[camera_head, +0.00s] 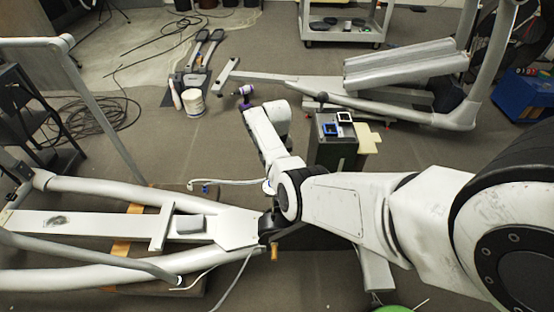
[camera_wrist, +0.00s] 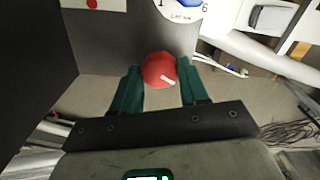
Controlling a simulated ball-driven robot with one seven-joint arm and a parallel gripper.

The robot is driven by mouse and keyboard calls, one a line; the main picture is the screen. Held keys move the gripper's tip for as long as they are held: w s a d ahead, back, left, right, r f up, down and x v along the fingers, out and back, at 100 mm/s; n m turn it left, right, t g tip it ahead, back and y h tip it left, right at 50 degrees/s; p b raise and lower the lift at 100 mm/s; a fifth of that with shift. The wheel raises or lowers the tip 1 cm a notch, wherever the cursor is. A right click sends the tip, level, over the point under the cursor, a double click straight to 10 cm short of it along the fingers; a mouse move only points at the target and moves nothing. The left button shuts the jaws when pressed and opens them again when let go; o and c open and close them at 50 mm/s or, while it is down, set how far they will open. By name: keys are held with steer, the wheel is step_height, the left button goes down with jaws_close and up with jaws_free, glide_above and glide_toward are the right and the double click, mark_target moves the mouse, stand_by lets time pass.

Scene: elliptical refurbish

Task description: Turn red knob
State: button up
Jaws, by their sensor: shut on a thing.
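The red knob (camera_wrist: 158,66) is round, with a white pointer line running from near its middle toward the lower right. It shows in the wrist view in front of a dark grey panel (camera_wrist: 130,45). My gripper (camera_wrist: 160,72) has its two green fingers on either side of the knob, and it is shut on the knob. The inner contact faces are partly hidden. In the head view I cannot make out the knob or the fingers.
A blue knob on a white dial (camera_wrist: 182,8) and a white label with a red dot (camera_wrist: 92,4) lie above the red knob. In the head view, a dark box (camera_head: 337,150) stands beside my arm. Grey elliptical frames (camera_head: 140,222) and cables (camera_head: 100,115) cover much of the floor.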

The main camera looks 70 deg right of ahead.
steer(key=shift+w+r+n, duration=0.1)
steer(key=shift+n, duration=1.2)
steer(key=o, duration=1.1)
steer(key=shift+c, duration=0.2)
step_height(320, 180, up, 11)
steer(key=p, duration=0.1)
steer(key=shift+p, duration=0.35)
steer(key=shift+f, duration=0.2)
